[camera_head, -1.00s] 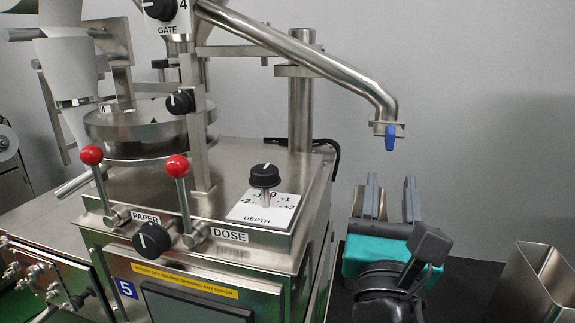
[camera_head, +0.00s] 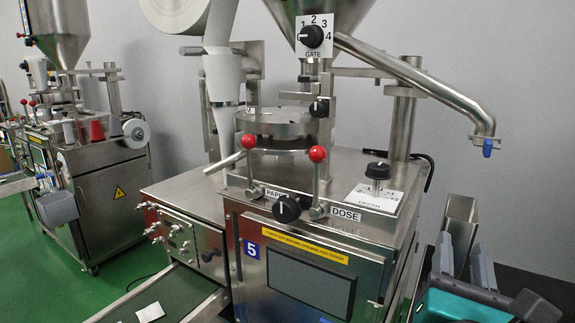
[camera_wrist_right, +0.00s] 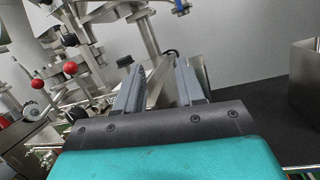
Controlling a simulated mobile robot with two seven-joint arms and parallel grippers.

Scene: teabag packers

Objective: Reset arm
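My right gripper (camera_head: 461,250) is at the lower right of the head view, beside the right side of the packing machine (camera_head: 300,250). It has a teal body and two grey fingers pointing up and away. The right wrist view shows the fingers (camera_wrist_right: 157,80) standing apart. A narrow metal piece (camera_head: 461,213) shows behind and between the fingers; I see no clear grip on it. My left gripper is not in view.
The machine carries red-knobbed levers (camera_head: 317,154), a depth knob (camera_head: 377,170) and a sloping spout tube (camera_head: 430,82) with a blue tip above my right gripper. A metal bin (camera_wrist_right: 305,85) stands on the dark surface at right. A teabag (camera_head: 150,312) lies on the lower-left conveyor (camera_head: 180,300).

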